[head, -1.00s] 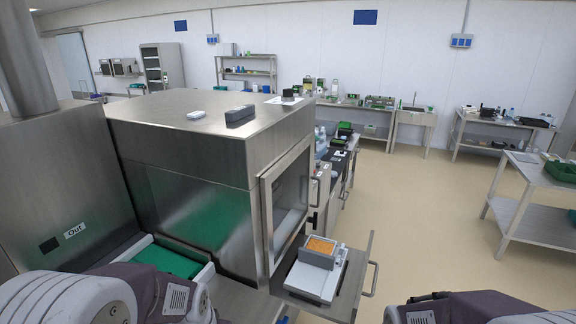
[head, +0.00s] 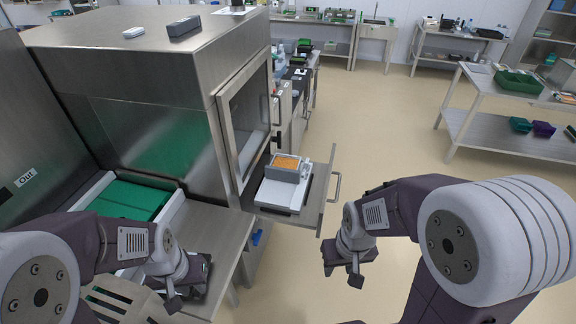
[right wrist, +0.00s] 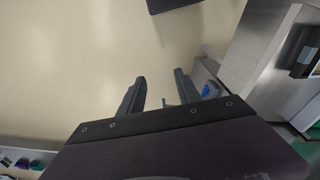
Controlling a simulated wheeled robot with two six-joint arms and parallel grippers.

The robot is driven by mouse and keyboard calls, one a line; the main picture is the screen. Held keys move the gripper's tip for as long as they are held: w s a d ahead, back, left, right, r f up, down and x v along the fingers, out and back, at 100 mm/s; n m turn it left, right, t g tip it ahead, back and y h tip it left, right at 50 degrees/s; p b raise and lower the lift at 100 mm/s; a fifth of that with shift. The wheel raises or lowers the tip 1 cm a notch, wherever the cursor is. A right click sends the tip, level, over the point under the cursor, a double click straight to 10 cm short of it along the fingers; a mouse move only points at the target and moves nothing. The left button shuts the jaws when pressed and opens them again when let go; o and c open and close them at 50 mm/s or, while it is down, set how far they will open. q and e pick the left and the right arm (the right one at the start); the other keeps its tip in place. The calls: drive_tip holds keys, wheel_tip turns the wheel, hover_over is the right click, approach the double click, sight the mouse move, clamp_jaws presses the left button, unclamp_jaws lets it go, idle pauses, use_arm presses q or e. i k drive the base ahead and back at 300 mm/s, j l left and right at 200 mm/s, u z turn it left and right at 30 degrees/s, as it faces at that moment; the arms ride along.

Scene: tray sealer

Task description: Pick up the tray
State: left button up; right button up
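The tray (head: 283,174) is a small grey box with orange contents. In the head view it sits on the white sealer (head: 283,193), on a pulled-out metal shelf beside the steel cabinet. My right gripper (head: 342,278) hangs in free air to the right of and nearer than the shelf, apart from the tray. In the right wrist view (right wrist: 158,82) its two fingers are apart with nothing between them. My left gripper (head: 182,290) is low over the steel counter at the left, well away from the tray. Its finger gap is not clear.
The steel cabinet (head: 150,90), with its glass door (head: 247,120) at the right side, stands left of the tray. A metal handle (head: 337,187) sticks out from the shelf's right edge. A green belt (head: 130,200) lies at the left. Open floor (head: 390,130) is to the right.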

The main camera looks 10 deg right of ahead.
sight(286, 161)
drive_tip(key=i+l+u, duration=0.4)
drive_tip(key=l, duration=0.2)
drive_tip(key=i+l+u, duration=0.2)
drive_tip(key=l, duration=0.15)
drive_tip(key=i+l+u, duration=0.2)
drive_tip(key=l, duration=0.2)
drive_tip(key=l+u, duration=0.25)
drive_tip(key=l, duration=0.15)
drive_tip(key=i+l+u, duration=0.2)
drive_tip(key=l, duration=0.2)
drive_tip(key=k, duration=0.05)
